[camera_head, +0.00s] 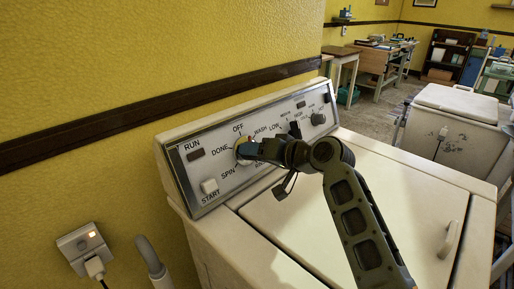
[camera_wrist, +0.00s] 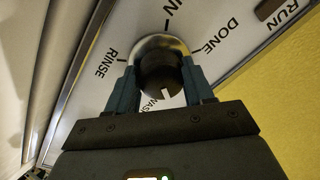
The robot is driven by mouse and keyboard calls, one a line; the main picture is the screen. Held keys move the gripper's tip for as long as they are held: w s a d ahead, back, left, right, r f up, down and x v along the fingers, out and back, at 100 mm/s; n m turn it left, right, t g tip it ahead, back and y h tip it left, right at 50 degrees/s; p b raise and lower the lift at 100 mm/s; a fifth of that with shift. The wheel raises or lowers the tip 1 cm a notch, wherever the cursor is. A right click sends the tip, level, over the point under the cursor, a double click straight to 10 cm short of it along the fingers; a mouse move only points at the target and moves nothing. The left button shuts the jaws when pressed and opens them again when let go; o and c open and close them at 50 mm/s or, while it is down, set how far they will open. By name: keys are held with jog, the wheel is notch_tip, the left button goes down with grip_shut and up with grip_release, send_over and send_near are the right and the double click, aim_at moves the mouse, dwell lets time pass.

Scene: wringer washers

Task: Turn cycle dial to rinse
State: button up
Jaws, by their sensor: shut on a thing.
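The cycle dial (camera_head: 239,146) is on the slanted control panel (camera_head: 225,171) of the white washer. In the wrist view the dial (camera_wrist: 158,70) has a dark centre, a silvery rim and a short white mark. My gripper (camera_wrist: 163,80) is shut on the dial, one blue finger on each side. The white mark points down towards my gripper, near the partly covered WASH label. RINSE (camera_wrist: 106,65) is at the dial's left, the end of SPIN above it, DONE at its right. In the head view my gripper (camera_head: 253,150) and arm hide the panel's RINSE label.
The washer lid (camera_head: 390,200) lies below the panel. A wall outlet (camera_head: 84,246) is at left. Another washer (camera_head: 455,120) stands at right.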

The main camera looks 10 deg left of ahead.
jog(key=m+p, duration=0.2)
jog(key=m, duration=0.1)
jog(key=m+p, duration=0.1)
jog(key=m, duration=0.2)
jog(key=shift+r+m+t+p, duration=0.2)
jog(key=shift+m+t+p, duration=0.1)
jog(key=shift+p, duration=0.05)
jog(key=m+p, duration=0.1)
jog(key=m, duration=0.3)
jog(key=shift+f+m, duration=0.1)
jog(key=shift+m, duration=0.3)
jog(key=m, duration=0.6)
jog(key=shift+a+m+h, duration=0.1)
jog(key=shift+m+h, duration=0.2)
jog(key=m, duration=0.6)
jog(key=o, duration=1)
jog(key=shift+r, duration=0.2)
jog(key=shift+o, duration=0.2)
jog(key=v, duration=0.7)
jog(key=shift+s+b, duration=0.35)
jog(key=shift+b, duration=0.05)
